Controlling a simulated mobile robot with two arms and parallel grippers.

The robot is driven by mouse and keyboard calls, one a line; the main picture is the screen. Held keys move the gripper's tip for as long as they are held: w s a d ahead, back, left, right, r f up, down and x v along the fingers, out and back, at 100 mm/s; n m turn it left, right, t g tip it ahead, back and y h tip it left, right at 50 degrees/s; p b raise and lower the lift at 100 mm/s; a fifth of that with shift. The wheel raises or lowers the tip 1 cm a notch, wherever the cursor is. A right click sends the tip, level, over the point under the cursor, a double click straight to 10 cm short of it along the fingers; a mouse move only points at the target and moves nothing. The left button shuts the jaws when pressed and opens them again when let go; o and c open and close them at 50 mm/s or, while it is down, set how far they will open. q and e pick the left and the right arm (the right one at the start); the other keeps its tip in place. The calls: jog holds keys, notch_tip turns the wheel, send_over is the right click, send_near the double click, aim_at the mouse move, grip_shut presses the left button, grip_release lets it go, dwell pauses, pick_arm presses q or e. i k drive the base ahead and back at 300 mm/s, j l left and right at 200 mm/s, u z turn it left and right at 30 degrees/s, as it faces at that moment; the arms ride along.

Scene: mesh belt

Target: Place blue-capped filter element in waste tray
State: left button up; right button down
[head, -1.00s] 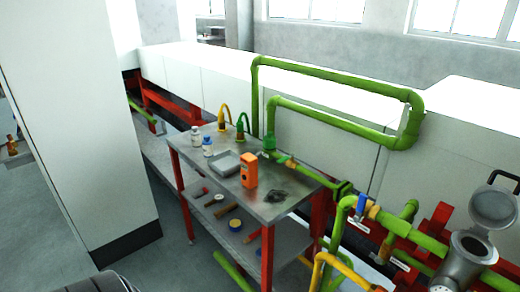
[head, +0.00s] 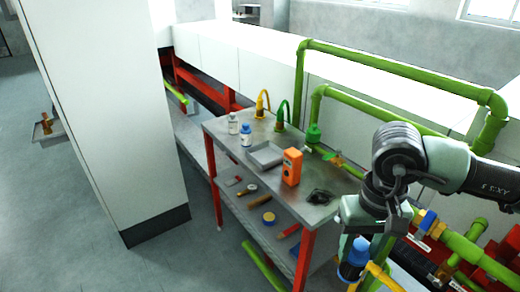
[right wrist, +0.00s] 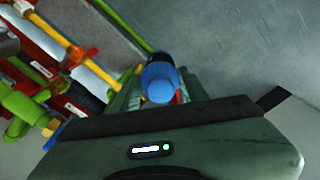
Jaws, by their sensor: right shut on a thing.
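My right gripper (head: 352,272) is low at the right of the head view, pointing down and shut on the blue-capped filter element. The blue cap (head: 359,251) shows at the jaws, and most of the body is hidden. In the right wrist view the blue cap (right wrist: 160,82) sits between the fingers. An empty-looking shallow grey tray (head: 266,154) lies on the metal cart, left of and beyond the gripper. Another grey tray (head: 40,137), at the far left, holds brownish items. I cannot tell which is the waste tray. My left gripper is out of view.
The cart top (head: 226,142) also carries two bottles, an orange device (head: 291,167) and a dark patch. Tools lie on its lower shelf. A white column (head: 110,120) stands between the cart and the far-left tray. Green pipes (head: 400,77) run at the right.

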aim_at(265, 158)
jog(key=i+j, duration=0.15)
jog(key=i, duration=0.4)
jog(key=i+j, duration=0.1)
jog(key=i, duration=0.45)
jog(key=j+u, duration=0.05)
